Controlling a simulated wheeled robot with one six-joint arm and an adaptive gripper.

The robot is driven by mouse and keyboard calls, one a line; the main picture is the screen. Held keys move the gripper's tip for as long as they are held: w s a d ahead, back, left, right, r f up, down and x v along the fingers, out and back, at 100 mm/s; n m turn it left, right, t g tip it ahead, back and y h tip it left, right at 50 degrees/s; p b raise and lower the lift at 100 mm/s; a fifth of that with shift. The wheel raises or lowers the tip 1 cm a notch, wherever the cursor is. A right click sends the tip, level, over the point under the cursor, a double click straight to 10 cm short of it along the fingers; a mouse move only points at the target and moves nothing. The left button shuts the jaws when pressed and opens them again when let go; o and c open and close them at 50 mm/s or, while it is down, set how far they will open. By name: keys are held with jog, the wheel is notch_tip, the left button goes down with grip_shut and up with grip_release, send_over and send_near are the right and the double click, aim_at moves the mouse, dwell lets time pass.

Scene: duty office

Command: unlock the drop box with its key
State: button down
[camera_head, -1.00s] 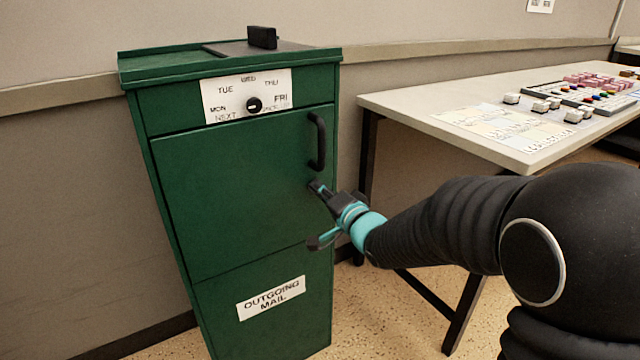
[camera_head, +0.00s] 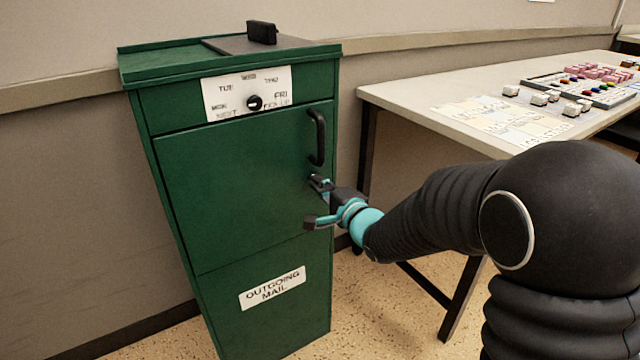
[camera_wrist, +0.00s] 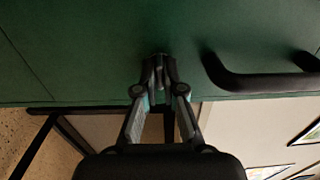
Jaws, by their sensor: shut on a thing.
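The green drop box (camera_head: 240,190) stands against the wall, its door closed, with a black handle (camera_head: 317,137) on the door's right side. My gripper (camera_head: 318,183) is at the door's right edge, just below the handle. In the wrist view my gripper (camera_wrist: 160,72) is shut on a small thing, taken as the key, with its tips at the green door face. The fingers cover most of the key and the lock, so I cannot tell how far in the key is or how it is turned. The handle (camera_wrist: 262,80) is beside the fingertips, apart from them.
A white dial plate (camera_head: 249,95) is above the door and an "OUTGOING MAIL" label (camera_head: 272,288) below it. A black block (camera_head: 261,32) is on the box top. A table (camera_head: 400,95) with small items stands to the right. Speckled floor shows below it.

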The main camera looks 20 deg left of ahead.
jog(key=c, duration=1.3)
grip_release()
jog(key=shift+s, duration=0.1)
jog(key=v, duration=1.2)
